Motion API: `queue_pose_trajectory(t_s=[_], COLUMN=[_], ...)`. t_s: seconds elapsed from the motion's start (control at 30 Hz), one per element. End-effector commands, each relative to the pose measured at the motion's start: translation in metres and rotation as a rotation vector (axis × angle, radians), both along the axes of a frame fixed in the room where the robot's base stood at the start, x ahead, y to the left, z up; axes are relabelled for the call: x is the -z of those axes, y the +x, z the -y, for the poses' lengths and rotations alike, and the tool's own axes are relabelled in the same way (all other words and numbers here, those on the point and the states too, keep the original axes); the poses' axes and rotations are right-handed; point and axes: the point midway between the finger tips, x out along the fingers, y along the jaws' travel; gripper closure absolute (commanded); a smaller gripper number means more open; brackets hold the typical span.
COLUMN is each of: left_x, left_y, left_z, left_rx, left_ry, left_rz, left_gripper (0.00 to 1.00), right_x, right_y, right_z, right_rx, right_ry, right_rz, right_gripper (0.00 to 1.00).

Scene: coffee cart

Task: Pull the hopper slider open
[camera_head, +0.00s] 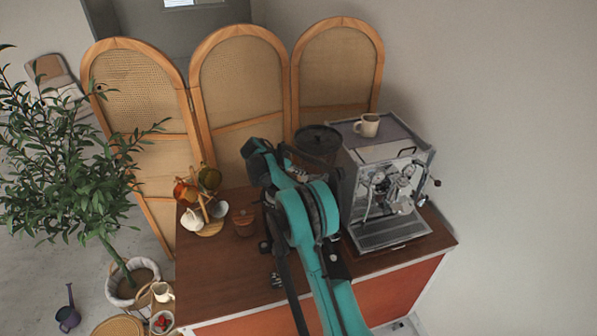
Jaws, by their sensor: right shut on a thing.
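The grinder's hopper, with a dark round lid (318,137), stands just left of the espresso machine (385,190) on the cart. My teal right arm reaches up from the bottom and covers most of the grinder below the lid. My right gripper (292,170) is at the hopper's left side, just below the lid. It is shut on the hopper slider, which is too small and covered to make out. My left gripper is not in view.
A mug tree (208,229) with several cups and a brown lidded jar (244,222) stand left of my arm. A mug (367,125) sits on top of the machine. Folding screens (240,85) stand behind. The cart's front left top is clear.

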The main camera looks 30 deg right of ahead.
Motion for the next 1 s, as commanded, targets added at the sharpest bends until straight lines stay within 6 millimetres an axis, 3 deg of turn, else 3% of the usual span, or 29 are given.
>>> queue_pose_trajectory(t_s=[0.17,0.4,0.5,0.83,1.0], left_x=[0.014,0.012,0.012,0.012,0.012], left_y=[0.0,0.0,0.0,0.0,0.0], left_z=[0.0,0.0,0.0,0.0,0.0], left_rx=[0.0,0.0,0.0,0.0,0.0], left_ry=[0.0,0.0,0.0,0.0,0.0], left_rz=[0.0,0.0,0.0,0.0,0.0], left_gripper=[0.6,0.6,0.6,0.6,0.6], right_x=[0.002,0.0,0.0,-0.001,-0.015], right_y=[0.006,0.006,0.006,0.006,0.004], right_z=[-0.022,-0.024,-0.024,-0.024,-0.038], right_rx=[-0.005,-0.004,-0.004,-0.002,-0.003], right_ry=[0.0,0.001,0.001,0.0,0.0], right_rz=[0.001,0.001,0.001,0.001,0.0], right_gripper=[1.0,1.0,0.7,0.69,0.69])
